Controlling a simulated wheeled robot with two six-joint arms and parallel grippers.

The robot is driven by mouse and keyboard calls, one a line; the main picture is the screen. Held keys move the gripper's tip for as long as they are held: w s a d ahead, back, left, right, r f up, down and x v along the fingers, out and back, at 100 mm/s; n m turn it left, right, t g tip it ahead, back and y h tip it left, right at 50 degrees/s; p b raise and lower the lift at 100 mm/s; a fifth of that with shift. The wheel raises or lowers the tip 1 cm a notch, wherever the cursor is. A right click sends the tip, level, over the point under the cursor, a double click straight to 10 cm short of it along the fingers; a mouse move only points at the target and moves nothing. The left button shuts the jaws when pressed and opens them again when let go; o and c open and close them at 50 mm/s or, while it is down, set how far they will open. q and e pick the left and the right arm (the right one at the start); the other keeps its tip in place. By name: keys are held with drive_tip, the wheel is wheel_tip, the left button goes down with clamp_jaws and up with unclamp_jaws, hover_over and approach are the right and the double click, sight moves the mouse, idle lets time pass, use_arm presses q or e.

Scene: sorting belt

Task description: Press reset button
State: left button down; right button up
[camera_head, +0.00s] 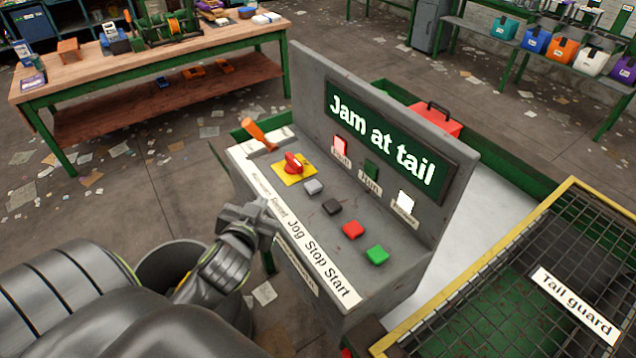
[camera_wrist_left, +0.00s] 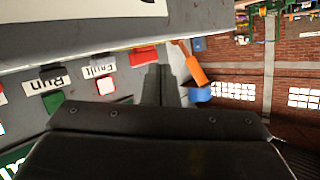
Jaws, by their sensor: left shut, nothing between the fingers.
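The control panel (camera_head: 290,222) carries a row of buttons above a label strip reading Reset, Jog, Stop, Start. By label order the grey button (camera_head: 312,187) is Reset; then come a black button (camera_head: 331,206), a red button (camera_head: 352,230) and a green button (camera_head: 376,255). My left gripper (camera_head: 264,216) is shut and empty at the panel's near-left edge, close to the strip, apart from the grey button. In the left wrist view its fingers (camera_wrist_left: 160,84) are together, near the red switch (camera_wrist_left: 143,55). The buttons are not clear there. My right gripper is not in view.
The panel's sign (camera_head: 383,140) reads "Jam at tail"; the red Fault lamp (camera_head: 340,146) and a white lamp (camera_head: 404,200) look lit. The mesh tail guard (camera_head: 530,262) is at right.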

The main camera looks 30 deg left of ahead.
use_arm(q)
drive_tip(key=w+r+m+t+h, duration=0.3)
drive_tip(key=w+r+t, duration=0.4)
drive_tip(key=r, duration=0.3)
drive_tip(key=w+d+r+m+g+h, duration=0.2)
drive_tip(key=d+r+m+g+h, duration=0.15)
drive_tip(key=d+m+h, duration=0.4)
drive_tip(key=w+d+r+m+g+h, duration=0.25)
drive_tip(key=d+m+g+h, duration=0.2)
drive_tip(key=m+h, duration=0.55)
drive_tip(key=w+a+f+g+y, duration=0.1)
drive_tip(key=a+f+g+y, duration=0.4)
drive_tip(key=a+y, duration=0.2)
drive_tip(key=shift+a+g+y, duration=0.3)
drive_tip(key=shift+a+y, duration=0.05)
drive_tip(key=shift+a, duration=0.3)
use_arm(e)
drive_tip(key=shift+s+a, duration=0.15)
use_arm(q)
drive_tip(key=shift+f, duration=0.1)
